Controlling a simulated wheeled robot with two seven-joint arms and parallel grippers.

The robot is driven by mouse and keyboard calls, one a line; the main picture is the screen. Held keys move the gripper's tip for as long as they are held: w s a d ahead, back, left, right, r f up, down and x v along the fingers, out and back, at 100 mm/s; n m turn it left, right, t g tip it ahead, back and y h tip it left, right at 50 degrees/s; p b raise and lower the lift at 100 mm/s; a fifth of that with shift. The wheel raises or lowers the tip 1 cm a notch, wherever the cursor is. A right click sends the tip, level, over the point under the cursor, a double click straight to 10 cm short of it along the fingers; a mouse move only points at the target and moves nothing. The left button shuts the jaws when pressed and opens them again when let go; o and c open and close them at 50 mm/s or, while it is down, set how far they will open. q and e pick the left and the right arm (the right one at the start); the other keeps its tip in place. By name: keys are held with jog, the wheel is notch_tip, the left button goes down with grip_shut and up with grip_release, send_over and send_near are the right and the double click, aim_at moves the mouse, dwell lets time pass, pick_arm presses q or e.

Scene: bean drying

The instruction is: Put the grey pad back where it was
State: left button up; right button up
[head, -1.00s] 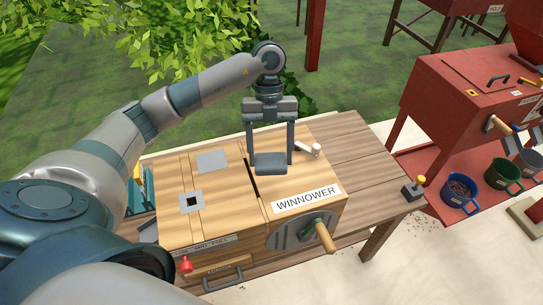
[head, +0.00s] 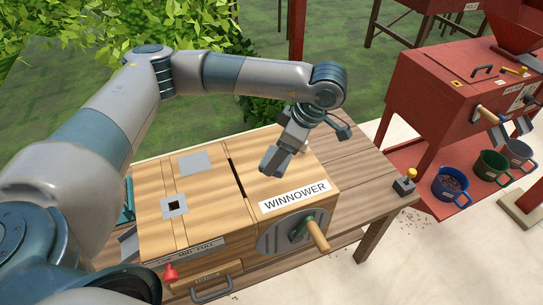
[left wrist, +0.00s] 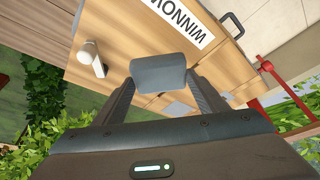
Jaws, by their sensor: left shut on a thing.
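My left gripper (head: 276,158) is shut on the grey pad (left wrist: 158,72), a small blue-grey block held between its two fingertips. In the head view the pad is tilted above the top of the wooden winnower (head: 215,195), near its right half. I cannot tell whether it touches the top. My right gripper is not in view.
A white knob (left wrist: 90,55) stands on the winnower near the gripper. A crank (head: 316,236), red knob (head: 170,273) and drawer handle (head: 212,291) are on its front. A red machine (head: 440,95) stands beyond.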

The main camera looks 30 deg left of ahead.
pick_arm(q)
jog(key=m, duration=0.1)
jog(key=m+t, duration=0.1)
jog(key=d+m, duration=0.1)
jog(key=m, duration=0.1)
jog(key=shift+w+f+t+b, duration=0.15)
jog(key=shift+f+t+b, duration=0.1)
jog(key=shift+t+b, duration=0.15)
jog(key=m, duration=0.1)
jog(key=m+t, duration=0.1)
jog(key=m, duration=0.1)
jog(key=d+m+h+b, duration=0.1)
jog(key=m, duration=0.1)
jog(key=shift+w+t, duration=0.25)
jog(key=shift+t, duration=0.05)
jog(key=m, duration=0.2)
jog(key=m+h, duration=0.1)
jog(key=shift+w+d+t+b, duration=0.1)
jog(key=shift+d+t+b, duration=0.15)
jog(key=shift+t+b, duration=0.15)
jog(key=m+h, duration=0.1)
jog(key=m, duration=0.1)
jog(key=d+m+b, duration=0.1)
jog(key=m, duration=0.2)
jog(key=m+t+h, duration=0.1)
jog(key=m, duration=0.1)
jog(key=shift+w+d+r+h, duration=0.3)
jog(key=shift+d+r, duration=0.05)
jog(key=shift+d, duration=0.1)
